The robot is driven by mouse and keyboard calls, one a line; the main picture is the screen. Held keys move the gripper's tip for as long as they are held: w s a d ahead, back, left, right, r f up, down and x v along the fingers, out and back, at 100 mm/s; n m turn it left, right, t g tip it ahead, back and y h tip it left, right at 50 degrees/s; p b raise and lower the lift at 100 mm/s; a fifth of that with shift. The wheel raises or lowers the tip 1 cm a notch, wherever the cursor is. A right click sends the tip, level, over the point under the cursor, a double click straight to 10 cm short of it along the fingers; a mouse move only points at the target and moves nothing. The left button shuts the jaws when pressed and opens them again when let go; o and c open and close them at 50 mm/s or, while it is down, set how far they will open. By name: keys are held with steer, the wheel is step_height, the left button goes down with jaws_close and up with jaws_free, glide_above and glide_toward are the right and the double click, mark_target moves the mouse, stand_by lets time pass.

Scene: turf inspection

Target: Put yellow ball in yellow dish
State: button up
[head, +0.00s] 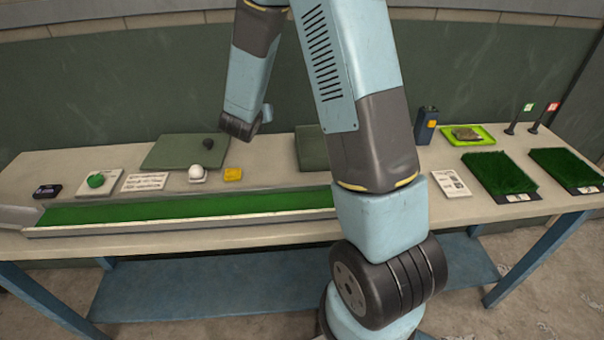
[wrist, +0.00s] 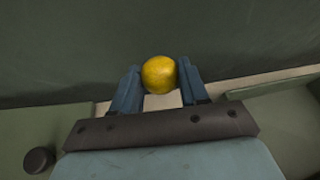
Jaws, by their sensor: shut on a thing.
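The yellow ball (wrist: 158,74) is between the two blue fingers of my gripper (wrist: 160,84) in the wrist view. The gripper is shut on it and holds it up in front of the dark wall. In the head view the end of my arm is above the back of the table, between two green mats; the fingers and ball are hidden there.
A white ball (head: 196,171) sits in a holder left of the yellow square. A dark knob (head: 208,144) stands on the left green mat (head: 165,155). A long green trough (head: 180,208) runs along the front. A lime tray (head: 478,141) and grass patches (head: 500,172) are at right.

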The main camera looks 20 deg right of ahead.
steer(key=s+r+m+g+h, duration=0.2)
steer(key=s+m+g, duration=0.1)
steer(key=s, duration=0.6)
steer(key=s+a+r+m+g+h, duration=0.1)
steer(key=s+m+g+h, duration=0.2)
steer(key=s, duration=0.7)
steer(key=s+r+m+g+h, duration=0.2)
steer(key=s+m+g, duration=0.15)
steer(key=s, duration=0.55)
glide_above(277, 169)
steer(key=f, duration=0.9)
steer(key=shift+s+f, duration=0.25)
steer(key=shift+f, duration=0.05)
steer(key=shift+w+f, duration=0.2)
steer(key=shift+f, duration=1.65)
steer(key=shift+f, duration=0.1)
steer(key=o, duration=1.1)
steer(key=shift+t, duration=0.25)
steer(key=shift+c, duration=0.2)
